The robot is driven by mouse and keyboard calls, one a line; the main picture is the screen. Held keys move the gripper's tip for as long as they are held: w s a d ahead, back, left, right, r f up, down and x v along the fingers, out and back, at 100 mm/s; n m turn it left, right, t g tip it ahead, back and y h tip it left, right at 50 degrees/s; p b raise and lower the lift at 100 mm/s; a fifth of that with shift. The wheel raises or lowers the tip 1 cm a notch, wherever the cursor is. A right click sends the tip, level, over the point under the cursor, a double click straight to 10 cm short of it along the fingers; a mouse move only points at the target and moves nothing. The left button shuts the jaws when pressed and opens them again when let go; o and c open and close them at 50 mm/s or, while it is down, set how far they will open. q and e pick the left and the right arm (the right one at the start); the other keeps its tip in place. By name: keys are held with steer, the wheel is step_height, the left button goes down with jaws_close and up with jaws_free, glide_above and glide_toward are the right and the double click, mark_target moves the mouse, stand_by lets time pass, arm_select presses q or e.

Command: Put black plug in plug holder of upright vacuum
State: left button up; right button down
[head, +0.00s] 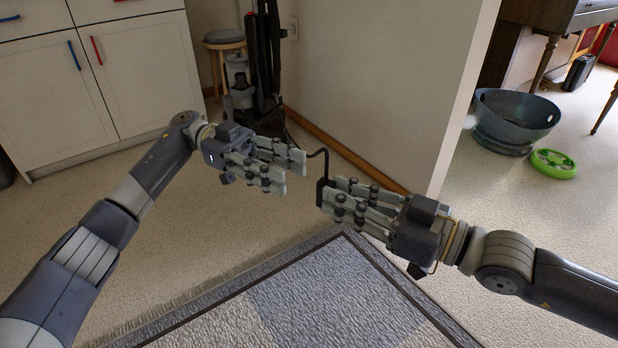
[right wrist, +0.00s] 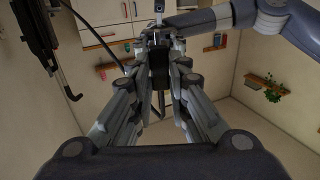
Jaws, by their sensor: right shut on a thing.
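A black plug (head: 320,192) sits between the fingertips of my right gripper (head: 332,194), which is shut on it, above the floor near the rug. The right wrist view also shows the dark plug (right wrist: 159,68) between the fingers. A black cord runs from it toward the upright vacuum (head: 262,60), which stands against the wall at the back; the vacuum also shows at upper left in the right wrist view (right wrist: 38,35). Its plug holder is too small to make out. My left gripper (head: 291,172) appears open and empty, just left of the plug.
A wooden stool (head: 224,42) stands beside the vacuum, with white cabinets (head: 110,75) to the left. A wall end (head: 400,90) stands beyond my right gripper. A grey rug (head: 320,300) lies in front.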

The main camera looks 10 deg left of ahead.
mark_target(318, 183)
arm_select(q)
steer(key=shift+x, duration=2.95)
jaws_close()
arm_select(e)
steer(key=c, duration=1.4)
jaws_free()
steer(key=shift+c, duration=0.2)
